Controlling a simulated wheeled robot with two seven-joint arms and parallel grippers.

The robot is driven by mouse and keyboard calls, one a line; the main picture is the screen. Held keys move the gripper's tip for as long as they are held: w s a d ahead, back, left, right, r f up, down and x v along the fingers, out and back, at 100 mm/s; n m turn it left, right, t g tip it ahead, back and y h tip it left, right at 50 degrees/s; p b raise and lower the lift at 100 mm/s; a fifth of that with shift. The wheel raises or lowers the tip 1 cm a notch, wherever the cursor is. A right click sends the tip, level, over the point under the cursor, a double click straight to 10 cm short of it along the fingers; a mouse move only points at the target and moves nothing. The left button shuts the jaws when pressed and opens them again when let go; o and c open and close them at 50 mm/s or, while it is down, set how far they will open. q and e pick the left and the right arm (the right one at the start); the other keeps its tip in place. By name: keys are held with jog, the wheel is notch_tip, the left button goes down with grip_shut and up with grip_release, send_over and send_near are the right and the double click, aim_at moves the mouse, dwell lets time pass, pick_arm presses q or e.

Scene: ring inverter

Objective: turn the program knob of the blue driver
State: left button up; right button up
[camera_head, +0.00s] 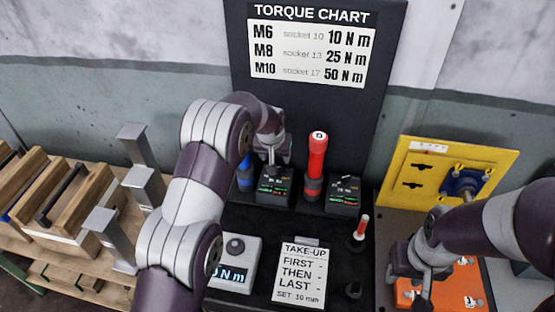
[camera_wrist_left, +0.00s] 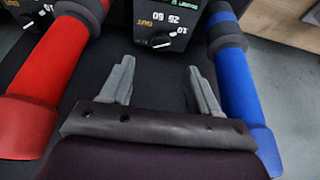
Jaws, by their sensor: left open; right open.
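The blue driver (camera_head: 245,172) stands in the rack, partly hidden by my left arm; its blue handle (camera_wrist_left: 240,85) is at the right in the left wrist view. Beside it is a black controller box (camera_head: 274,192) with a lit display. The box's dark program knob (camera_wrist_left: 178,40), with scale numbers around it, shows at the top of the left wrist view. My left gripper (camera_wrist_left: 160,75) is open and empty, its fingers apart with the knob beyond their tips. My right gripper (camera_head: 422,280) is open above an orange box (camera_head: 466,285), its fingertips partly unclear.
A red driver (camera_head: 317,155) and second controller box (camera_head: 344,195) stand to the right. A torque chart (camera_head: 308,50) hangs behind. A yellow panel (camera_head: 415,160) is right.

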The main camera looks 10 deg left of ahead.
pick_arm(q)
jog(key=p+x, duration=0.2)
jog(key=x, duration=0.7)
jog(key=shift+w+a+r, duration=0.1)
jog(key=shift+w+a, duration=0.05)
jog(key=c, duration=1)
